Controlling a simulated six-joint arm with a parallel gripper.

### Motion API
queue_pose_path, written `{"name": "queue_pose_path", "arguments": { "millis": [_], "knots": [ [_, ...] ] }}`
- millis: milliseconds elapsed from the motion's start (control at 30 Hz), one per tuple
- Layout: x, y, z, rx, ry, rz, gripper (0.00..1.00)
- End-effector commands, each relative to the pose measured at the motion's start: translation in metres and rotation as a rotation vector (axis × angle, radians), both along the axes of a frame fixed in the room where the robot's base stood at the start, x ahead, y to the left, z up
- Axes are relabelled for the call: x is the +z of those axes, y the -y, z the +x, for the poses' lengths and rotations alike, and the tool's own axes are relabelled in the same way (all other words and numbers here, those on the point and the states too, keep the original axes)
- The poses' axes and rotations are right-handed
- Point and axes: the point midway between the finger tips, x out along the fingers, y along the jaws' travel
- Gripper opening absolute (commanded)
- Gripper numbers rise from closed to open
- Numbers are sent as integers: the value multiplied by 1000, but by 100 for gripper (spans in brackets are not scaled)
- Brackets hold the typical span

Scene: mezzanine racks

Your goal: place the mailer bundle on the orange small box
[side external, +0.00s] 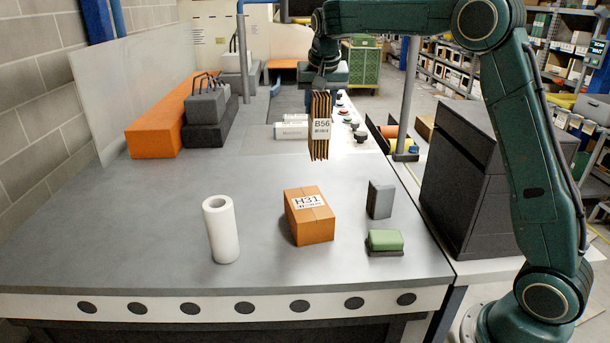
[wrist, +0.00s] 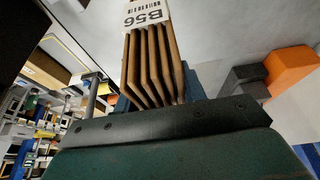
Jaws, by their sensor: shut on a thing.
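The mailer bundle (side external: 320,128) is a stack of brown mailers with a white label reading B56. It hangs upright in the air above the grey table, behind the orange small box. My gripper (side external: 322,88) is shut on its top end. The bundle also shows in the wrist view (wrist: 152,60), where the gripper body hides part of it. The orange small box (side external: 310,219) stands on the table with a white H31 label on its top. Its top is bare apart from the label. The bundle and the box are apart.
A white roll (side external: 221,230) stands left of the box. A grey block (side external: 380,199) and a green sponge-like block (side external: 385,240) are to its right. A large orange block (side external: 160,122) lies at the back left. A dark cabinet (side external: 475,180) stands right of the table.

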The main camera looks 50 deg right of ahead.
Motion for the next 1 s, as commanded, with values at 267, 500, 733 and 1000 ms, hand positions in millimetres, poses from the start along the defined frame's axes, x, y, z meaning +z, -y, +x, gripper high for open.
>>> {"name": "queue_pose_path", "arguments": {
  "millis": [267,500,733,1000],
  "knots": [
    [-13,-58,-20,-26,1,-15,4],
    [-16,-72,-27,-36,4,-21,4],
    [-23,-72,-27,-36,2,-22,4],
    [-52,-71,-27,-37,1,-22,4]
  ]
}}
